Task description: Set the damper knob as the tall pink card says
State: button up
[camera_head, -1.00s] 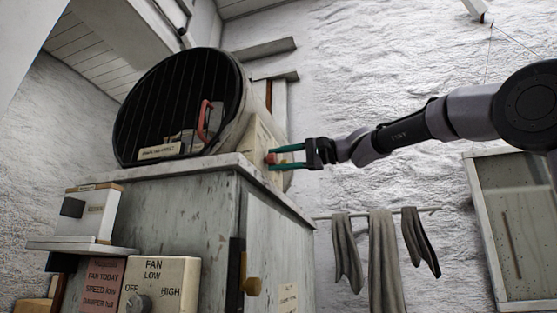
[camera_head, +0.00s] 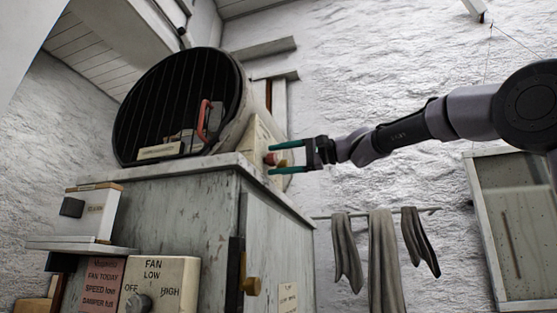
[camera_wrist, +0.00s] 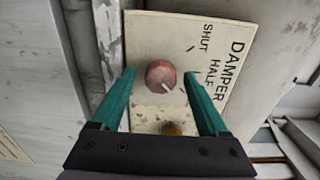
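The damper knob (camera_wrist: 160,75) is round and red on a cream plate (camera_wrist: 150,28) marked DAMPER, SHUT and HALF. Its white pointer line points down and right in the wrist view; any further label is hidden by a finger. The knob also shows in the head view (camera_head: 271,159). My gripper (camera_wrist: 159,73) is open, a green finger on each side of the knob with gaps between. It also shows in the head view (camera_head: 279,158). The tall pink card (camera_head: 103,286) reads FAN TODAY, SPEED low and DAMPER with a small word, apparently full.
A fan box (camera_head: 178,272) with its own grey knob (camera_head: 138,303) stands beside the card. The large round barred drum (camera_head: 180,105) sits on the worn cabinet (camera_head: 195,215). Grey cloths (camera_head: 383,262) hang on a rail below my arm. A brownish round part (camera_wrist: 172,129) is below the knob.

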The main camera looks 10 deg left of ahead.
jog(key=d, duration=1)
jog(key=shift+s+d, duration=0.4)
jog(key=shift+s, duration=0.05)
